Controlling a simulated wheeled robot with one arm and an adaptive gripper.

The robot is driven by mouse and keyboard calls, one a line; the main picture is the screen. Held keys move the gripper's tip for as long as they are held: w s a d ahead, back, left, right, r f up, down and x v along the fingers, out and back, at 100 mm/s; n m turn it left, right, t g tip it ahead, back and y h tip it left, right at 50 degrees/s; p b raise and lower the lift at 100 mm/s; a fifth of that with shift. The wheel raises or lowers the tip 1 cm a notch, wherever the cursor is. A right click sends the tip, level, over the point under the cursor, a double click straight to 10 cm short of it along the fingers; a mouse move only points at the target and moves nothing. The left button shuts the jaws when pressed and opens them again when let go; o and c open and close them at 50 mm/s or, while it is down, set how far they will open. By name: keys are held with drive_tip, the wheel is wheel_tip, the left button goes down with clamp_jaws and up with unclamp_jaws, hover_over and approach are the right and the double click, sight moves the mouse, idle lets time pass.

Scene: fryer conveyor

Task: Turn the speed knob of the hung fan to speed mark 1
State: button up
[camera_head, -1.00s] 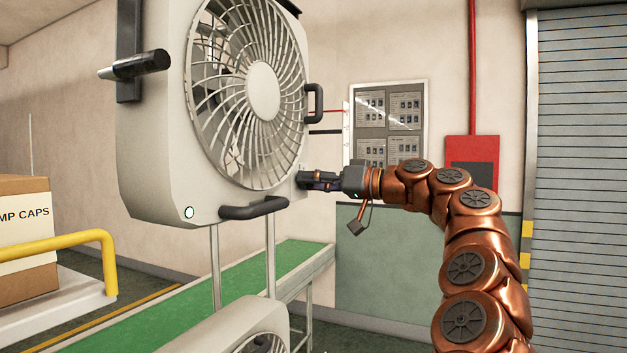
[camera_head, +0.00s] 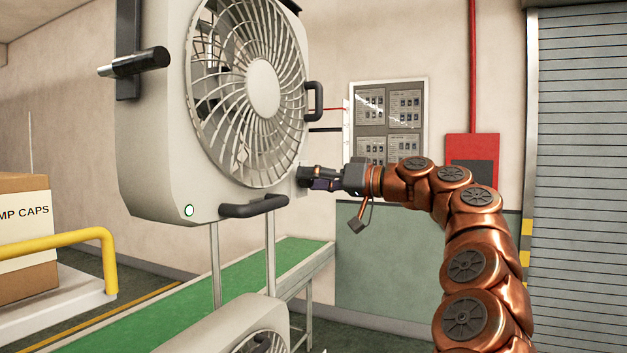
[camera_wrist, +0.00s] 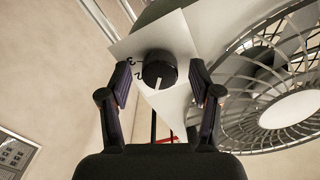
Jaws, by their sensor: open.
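The hung fan (camera_head: 150,170) is a pale box with a round grille, hanging at the left in the head view. Its speed knob (camera_wrist: 160,70) is round and black with a white pointer line, on a white plate (camera_wrist: 170,35) in the wrist view. The marks 3 and 2 show left of the knob; I cannot make out mark 1. The pointer line runs toward the bottom of the picture. My gripper (camera_head: 310,178) is at the fan's lower right side. In the wrist view its open fingers (camera_wrist: 160,84) stand either side of the knob, with gaps visible.
A black handle (camera_head: 253,208) sticks out at the fan's lower edge, near my gripper. A second fan (camera_head: 235,335) stands below. A green conveyor (camera_head: 190,295) runs beneath. A panel board (camera_head: 388,125) and a red box (camera_head: 472,150) are on the wall behind.

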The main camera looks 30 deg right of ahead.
drive_tip(key=v, duration=1.2)
drive_tip(key=shift+f, duration=0.1)
